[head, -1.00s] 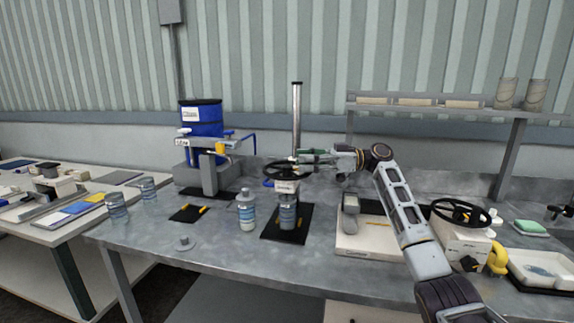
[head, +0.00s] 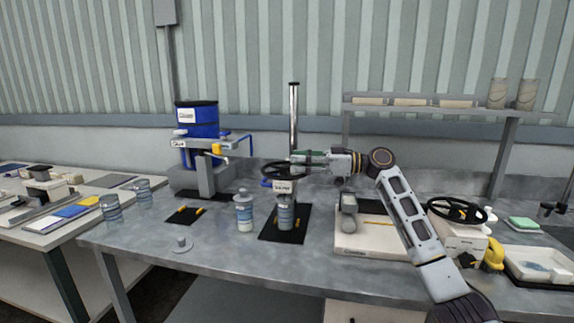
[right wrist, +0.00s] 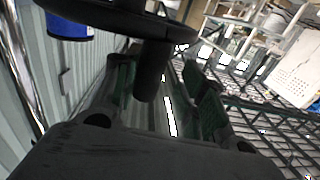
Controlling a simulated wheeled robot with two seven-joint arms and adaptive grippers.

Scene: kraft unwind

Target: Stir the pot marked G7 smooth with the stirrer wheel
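The stirrer stands on the bench, with a tall pole (head: 294,118) and a black stirrer wheel (head: 273,169) above a white label. A pot (head: 286,217) with a blue band stands beneath it on a black mat. Its marking is too small to read. My right gripper (head: 305,158) is at the wheel's right side. In the right wrist view, the wheel's dark handle (right wrist: 149,78) hangs between my right gripper's green-padded fingers (right wrist: 160,95). The fingers are apart, with a gap showing on the handle's right. My left gripper is out of view.
A second pot (head: 244,214) stands just left of the mat. A blue drum (head: 197,120) on a stand is farther left. A scale-like white tray (head: 370,243) and a machine with a black handwheel (head: 457,210) lie to the right. The front left bench is mostly clear.

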